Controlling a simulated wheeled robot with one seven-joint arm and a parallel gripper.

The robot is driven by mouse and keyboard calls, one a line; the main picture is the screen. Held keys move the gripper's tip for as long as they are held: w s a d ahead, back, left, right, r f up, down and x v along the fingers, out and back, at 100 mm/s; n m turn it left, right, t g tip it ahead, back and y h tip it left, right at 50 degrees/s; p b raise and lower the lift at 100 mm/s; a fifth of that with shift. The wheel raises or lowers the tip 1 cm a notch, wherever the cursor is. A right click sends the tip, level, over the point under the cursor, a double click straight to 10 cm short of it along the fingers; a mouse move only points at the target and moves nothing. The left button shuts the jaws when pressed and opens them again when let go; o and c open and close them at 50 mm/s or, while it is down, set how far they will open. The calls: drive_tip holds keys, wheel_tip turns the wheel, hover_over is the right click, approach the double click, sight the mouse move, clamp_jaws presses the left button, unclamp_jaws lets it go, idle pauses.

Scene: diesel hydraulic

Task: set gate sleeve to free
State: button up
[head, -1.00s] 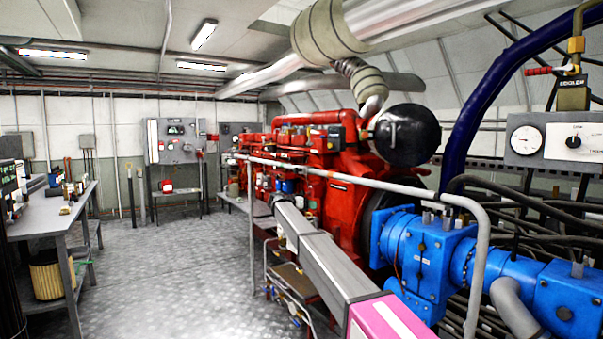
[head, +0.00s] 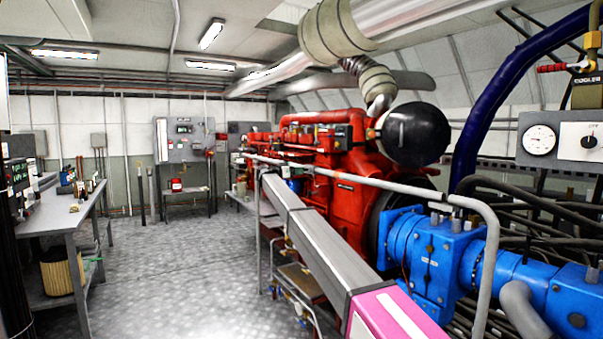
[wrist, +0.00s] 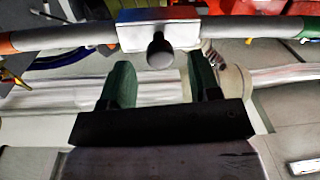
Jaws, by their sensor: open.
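In the wrist view, a pale box-shaped sleeve (wrist: 133,38) with a dark round knob (wrist: 160,51) sits around a grey bar (wrist: 235,27). This looks like the gate sleeve, but I see no label on it. My gripper (wrist: 159,64) is open, with its two green fingers apart. The knob appears between and just beyond the fingertips; I cannot tell whether anything touches. In the head view, I cannot make out the sleeve or gripper; my grey and pink arm reaches toward the grey handrail (head: 395,185).
A red engine (head: 345,200) and blue pump housings (head: 430,260) stand right, behind the handrail. A workbench (head: 50,220) stands left, with a yellowish filter (head: 60,272) beneath it. A grey cabinet (head: 184,140) is at the back. The metal floor (head: 190,265) between is clear.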

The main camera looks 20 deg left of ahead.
sight(307, 170)
drive_tip(key=shift+x, duration=1.85)
clamp_jaws()
